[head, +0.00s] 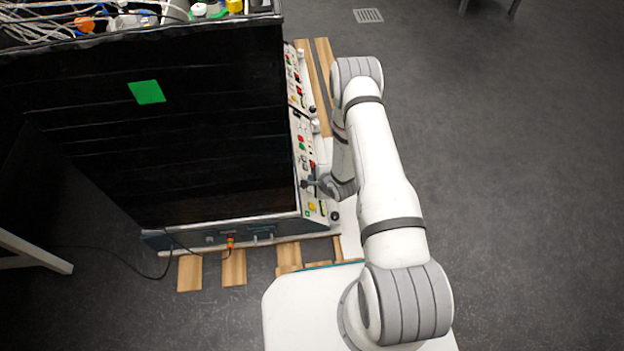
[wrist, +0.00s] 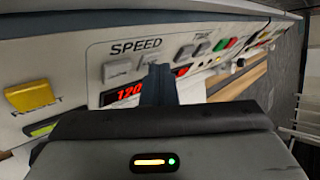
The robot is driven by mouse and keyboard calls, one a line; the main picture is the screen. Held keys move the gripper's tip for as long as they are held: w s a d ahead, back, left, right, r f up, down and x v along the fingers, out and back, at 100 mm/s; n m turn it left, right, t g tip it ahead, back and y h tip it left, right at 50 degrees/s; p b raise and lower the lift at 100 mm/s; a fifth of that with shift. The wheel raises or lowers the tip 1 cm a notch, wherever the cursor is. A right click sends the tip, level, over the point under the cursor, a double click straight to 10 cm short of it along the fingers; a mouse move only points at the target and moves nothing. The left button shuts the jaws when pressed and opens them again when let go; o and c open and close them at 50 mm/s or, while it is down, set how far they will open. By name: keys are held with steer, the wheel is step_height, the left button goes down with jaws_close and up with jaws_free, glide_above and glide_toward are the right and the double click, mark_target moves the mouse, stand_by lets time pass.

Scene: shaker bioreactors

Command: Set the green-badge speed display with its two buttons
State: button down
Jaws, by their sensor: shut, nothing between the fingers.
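The SPEED panel (wrist: 136,48) fills the upper left of the wrist view. Its red-lit display (wrist: 124,95) shows digits that look like 120, with the right part hidden behind my gripper. A grey left button (wrist: 117,70) is fully visible above the display. A second grey button (wrist: 149,59) beside it is partly covered by my fingertips. My gripper (wrist: 158,70) is shut and empty, its tips at or just before that right button; contact cannot be told. In the head view my gripper (head: 309,183) is at the front control panel. A green badge (head: 147,92) is on the shaker's dark side.
A yellow switch (wrist: 30,96) sits left of the SPEED buttons. More coloured buttons (wrist: 224,43) run along the panel to the right. The shaker cabinet (head: 170,130) stands on wooden slats, with cables and bottles on top. The floor (head: 510,180) right of my arm is clear.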

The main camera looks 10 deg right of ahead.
steer(key=shift+d+r+p, duration=0.35)
steer(key=shift+d+r, duration=0.2)
steer(key=shift+d, duration=0.05)
steer(key=shift+d+r+p, duration=1.15)
steer(key=shift+d+r, duration=0.5)
steer(key=shift+d, duration=0.2)
